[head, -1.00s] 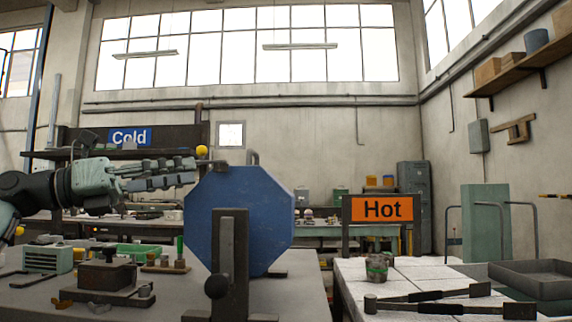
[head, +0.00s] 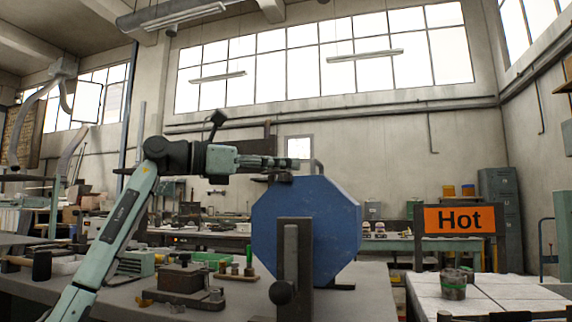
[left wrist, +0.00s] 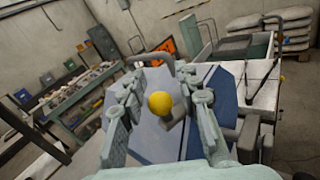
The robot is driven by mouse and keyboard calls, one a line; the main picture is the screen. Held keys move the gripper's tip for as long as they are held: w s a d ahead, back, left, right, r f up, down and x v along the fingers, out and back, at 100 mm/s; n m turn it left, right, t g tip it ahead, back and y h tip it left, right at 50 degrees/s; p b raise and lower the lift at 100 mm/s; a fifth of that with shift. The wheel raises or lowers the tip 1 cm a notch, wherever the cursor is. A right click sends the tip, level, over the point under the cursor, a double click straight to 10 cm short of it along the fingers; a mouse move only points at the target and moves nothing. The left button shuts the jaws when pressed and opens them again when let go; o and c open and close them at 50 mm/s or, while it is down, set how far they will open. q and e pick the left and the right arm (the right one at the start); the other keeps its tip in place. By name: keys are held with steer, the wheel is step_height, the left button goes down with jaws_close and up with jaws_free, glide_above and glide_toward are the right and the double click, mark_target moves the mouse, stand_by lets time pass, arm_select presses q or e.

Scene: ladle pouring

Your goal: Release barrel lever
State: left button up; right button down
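The blue eight-sided barrel (head: 335,230) stands on the grey workbench behind a dark upright post (head: 306,262) with a dark round knob (head: 283,292). Its yellow lever ball (left wrist: 160,103) shows in the left wrist view, between the two spread fingers of my left gripper (left wrist: 162,108), with no clear contact. In the head view my left gripper (head: 285,163) reaches in from the left at the barrel's upper left edge and hides the ball. My left gripper is open. My right gripper is not in view.
A dark metal block (head: 183,280) and a small wooden stand with pegs (head: 236,272) sit on the bench left of the barrel. An orange Hot sign (head: 460,219) stands behind a white-topped table (head: 520,290) at right, bearing a greenish can (head: 453,284).

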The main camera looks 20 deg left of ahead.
arm_select(q)
steer(key=shift+w+d, duration=0.25)
steer(key=shift+d, duration=0.1)
jaws_close()
steer(key=shift+s+a+n+t+y, duration=0.15)
steer(key=shift+a+n+t+y, duration=0.15)
steer(key=shift+n+t+y, duration=0.65)
steer(key=shift+s+a+n+t+y, duration=0.1)
steer(key=shift+a+n+t+y, duration=0.2)
steer(key=shift+n+t+y, duration=0.65)
jaws_free()
